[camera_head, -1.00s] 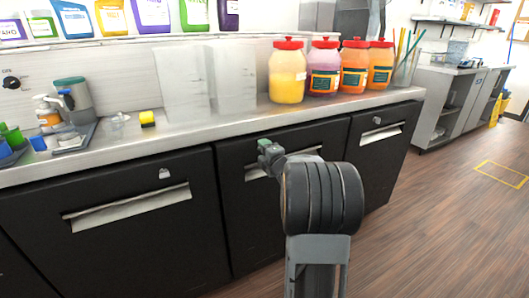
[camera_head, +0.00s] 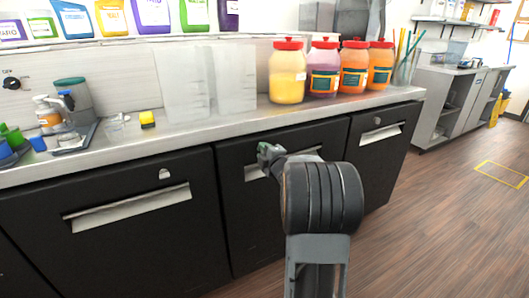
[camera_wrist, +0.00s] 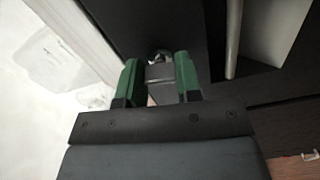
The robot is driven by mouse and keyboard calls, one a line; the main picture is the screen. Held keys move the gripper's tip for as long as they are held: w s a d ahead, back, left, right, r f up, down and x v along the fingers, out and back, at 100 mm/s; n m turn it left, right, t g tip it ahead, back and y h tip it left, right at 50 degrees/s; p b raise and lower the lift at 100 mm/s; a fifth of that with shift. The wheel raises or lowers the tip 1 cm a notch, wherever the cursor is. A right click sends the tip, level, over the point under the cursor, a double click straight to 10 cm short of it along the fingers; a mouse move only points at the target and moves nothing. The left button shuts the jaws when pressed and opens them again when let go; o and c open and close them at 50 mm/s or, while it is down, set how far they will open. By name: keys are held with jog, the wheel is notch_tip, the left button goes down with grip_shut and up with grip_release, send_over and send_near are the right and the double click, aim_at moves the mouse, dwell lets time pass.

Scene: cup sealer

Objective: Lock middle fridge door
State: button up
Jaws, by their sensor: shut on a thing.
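The middle fridge door (camera_head: 245,220) is a black panel under the steel counter, and it looks closed. Its pale recessed handle (camera_head: 253,172) shows partly behind my arm. My gripper (camera_head: 265,150) is at the upper part of this door, just under the counter edge. In the wrist view, the green fingers of my gripper (camera_wrist: 160,80) are close on either side of a small metal lock or key piece (camera_wrist: 160,57) on the dark door. The fingers are shut on it. My arm and fingers hide most of the lock in the head view.
The left fridge door (camera_head: 110,235) and right fridge door (camera_head: 380,150) flank it, each with a small lock above its handle. The steel counter (camera_head: 190,128) overhangs the doors and carries several jars, clear containers and a pump bottle.

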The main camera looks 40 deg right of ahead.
jog(key=m+p, duration=0.1)
jog(key=m, duration=0.3)
jog(key=shift+m, duration=0.3)
jog(key=m+p, duration=0.1)
jog(key=m, duration=0.2)
jog(key=shift+r+m, duration=0.1)
jog(key=shift+m, duration=0.2)
jog(key=m+p, duration=0.1)
jog(key=m, duration=0.2)
jog(key=shift+m+p, duration=0.3)
jog(key=shift+p, duration=0.1)
jog(key=shift+m+p, duration=0.85)
jog(key=shift+m, duration=1.35)
jog(key=o, duration=0.9)
